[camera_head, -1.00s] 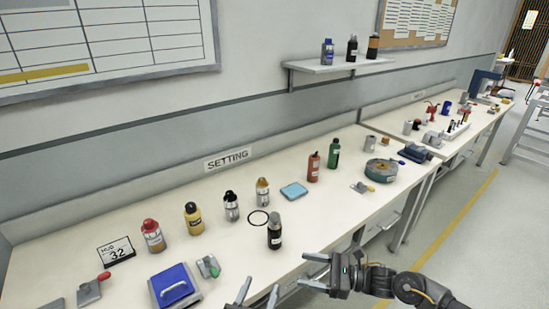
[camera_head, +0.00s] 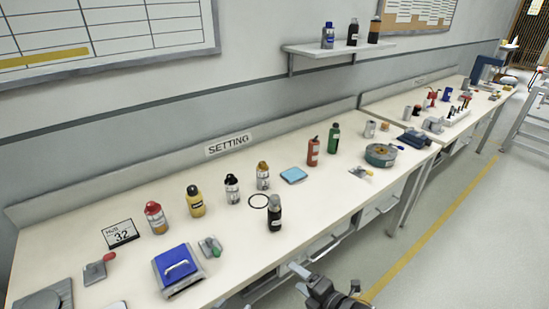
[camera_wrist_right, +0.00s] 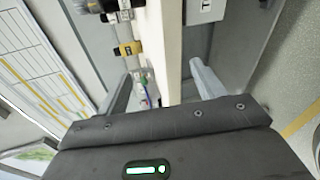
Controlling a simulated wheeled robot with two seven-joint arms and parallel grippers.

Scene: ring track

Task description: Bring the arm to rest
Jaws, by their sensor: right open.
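My right gripper (camera_head: 300,272) shows at the bottom of the head view, low in front of the bench's front edge and overlapping the drawer fronts. It is apart from the items on the bench. In the right wrist view its two fingers (camera_wrist_right: 162,88) are spread with nothing held between them. The wrist view looks along the bench, with several bottles beyond the fingers. My left gripper is not in view.
Open floor (camera_head: 455,235) lies right of the bench.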

